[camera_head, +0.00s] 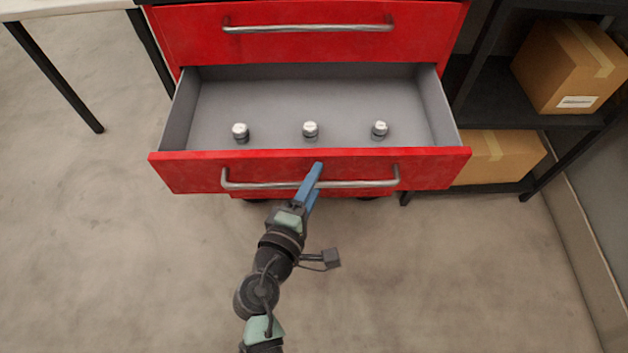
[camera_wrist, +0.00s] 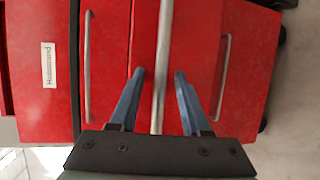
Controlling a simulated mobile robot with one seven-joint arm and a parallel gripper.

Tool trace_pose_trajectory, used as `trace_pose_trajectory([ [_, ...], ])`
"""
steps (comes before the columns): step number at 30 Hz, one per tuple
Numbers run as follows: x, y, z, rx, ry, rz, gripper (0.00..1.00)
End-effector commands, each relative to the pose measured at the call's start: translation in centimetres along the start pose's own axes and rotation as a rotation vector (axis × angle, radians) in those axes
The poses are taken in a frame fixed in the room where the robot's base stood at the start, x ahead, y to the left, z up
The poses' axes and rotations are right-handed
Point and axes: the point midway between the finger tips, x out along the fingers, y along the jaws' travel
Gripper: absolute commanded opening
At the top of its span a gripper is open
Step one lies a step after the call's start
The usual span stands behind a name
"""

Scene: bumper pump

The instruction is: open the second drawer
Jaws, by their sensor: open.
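The red cabinet's drawer below the top visible one is pulled far out; its red front (camera_head: 430,168) and grey inside (camera_head: 310,95) show in the head view. Its silver bar handle (camera_head: 355,184) runs across the front. My gripper (camera_head: 317,168) is at the middle of this handle. In the wrist view, my gripper (camera_wrist: 160,73) has its blue fingers apart, one on each side of the bar (camera_wrist: 161,60), with gaps visible on both sides.
The drawer above (camera_head: 300,48) is shut, with its own handle (camera_head: 305,27). A black shelf (camera_head: 490,95) with cardboard boxes (camera_head: 568,65) stands close on the right. A table leg (camera_head: 55,80) is at the left. The concrete floor in front is clear.

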Motion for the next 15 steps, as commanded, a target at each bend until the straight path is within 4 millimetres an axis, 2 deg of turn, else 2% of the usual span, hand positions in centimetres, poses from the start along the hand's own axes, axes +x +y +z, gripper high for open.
trace_pose_trajectory([
  [4, -0.4, 0.0, 0.0, -0.001, 0.001, 0.000, 0.47],
  [7, -1.6, -0.1, 0.0, -0.001, 0.002, -0.001, 0.47],
  [15, -7.5, -0.1, -0.1, -0.001, 0.004, -0.003, 0.47],
])
